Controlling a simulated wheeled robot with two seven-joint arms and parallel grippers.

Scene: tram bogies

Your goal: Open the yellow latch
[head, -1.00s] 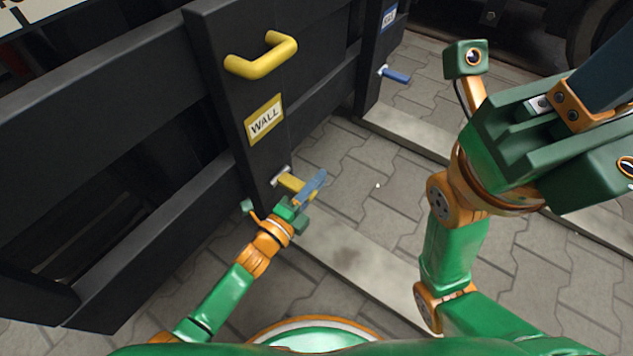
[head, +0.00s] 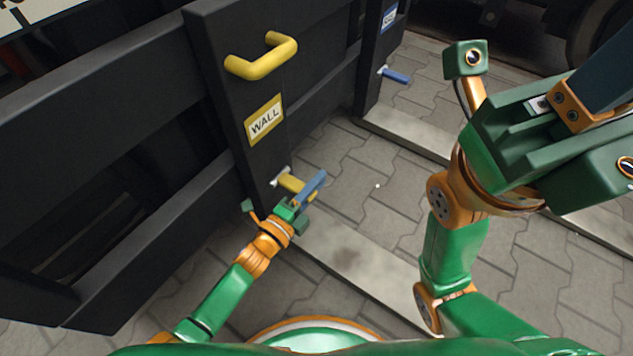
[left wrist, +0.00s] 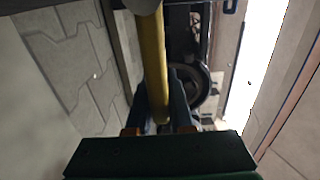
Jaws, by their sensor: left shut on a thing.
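The yellow latch (head: 289,182) sticks out from the lower edge of the dark wall panel (head: 225,90), at a small metal bracket. My left gripper (head: 311,187) is at the latch, with its blue-grey fingers across its outer part. In the left wrist view the latch (left wrist: 154,60) shows as a long yellow bar running down between the two fingers of the left gripper (left wrist: 164,95), which is shut on it. My right gripper (head: 605,80) is only partly in view at the upper right, away from the latch; its fingertips are out of frame.
A yellow handle (head: 262,56) and a WALL label (head: 264,119) are on the panel above the latch. A blue latch (head: 396,76) sits on a farther panel. Grey paving (head: 350,165) with a pale kerb strip (head: 350,258) lies free to the right.

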